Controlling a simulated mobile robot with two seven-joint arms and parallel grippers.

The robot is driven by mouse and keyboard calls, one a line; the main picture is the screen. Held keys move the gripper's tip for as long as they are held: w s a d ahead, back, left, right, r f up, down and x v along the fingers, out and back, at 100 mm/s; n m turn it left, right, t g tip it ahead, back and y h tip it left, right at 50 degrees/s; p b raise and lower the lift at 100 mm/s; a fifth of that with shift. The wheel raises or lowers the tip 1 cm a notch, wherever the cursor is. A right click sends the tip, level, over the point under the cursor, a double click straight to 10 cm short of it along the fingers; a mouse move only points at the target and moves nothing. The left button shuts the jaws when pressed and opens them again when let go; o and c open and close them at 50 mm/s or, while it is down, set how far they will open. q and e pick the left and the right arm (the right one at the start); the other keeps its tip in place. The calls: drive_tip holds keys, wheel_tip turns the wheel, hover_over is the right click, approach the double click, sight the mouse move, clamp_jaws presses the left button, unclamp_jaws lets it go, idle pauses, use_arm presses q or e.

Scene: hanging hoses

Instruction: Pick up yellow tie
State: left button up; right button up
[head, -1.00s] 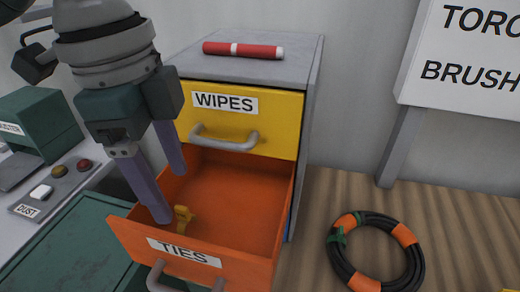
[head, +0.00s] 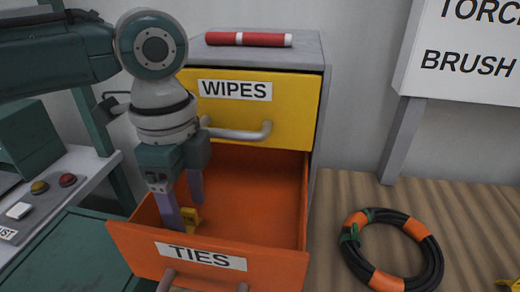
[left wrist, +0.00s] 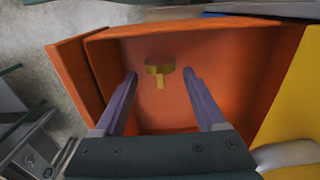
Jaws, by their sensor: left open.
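The yellow tie (head: 191,217) lies on the floor of the open orange drawer (head: 260,205) labelled TIES, in its left part. In the left wrist view the tie (left wrist: 159,73) lies a little beyond my fingertips, centred between them. My left gripper (head: 187,213) points down into the drawer with its purple fingers apart. In the left wrist view the left gripper (left wrist: 159,76) is open with nothing between its fingers. In the head view a finger hides part of the tie. My right gripper is not in view.
The yellow WIPES drawer (head: 300,100) is shut just above, with its grey handle (head: 238,134) sticking out close to my wrist. A red marker-like tube (head: 250,39) lies on the cabinet top. A black and orange hose coil (head: 428,245) lies on the wooden floor to the right.

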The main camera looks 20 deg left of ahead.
use_arm(q)
drive_tip(key=shift+f, duration=0.5)
drive_tip(key=shift+c, duration=0.2)
drive_tip(key=c, duration=1)
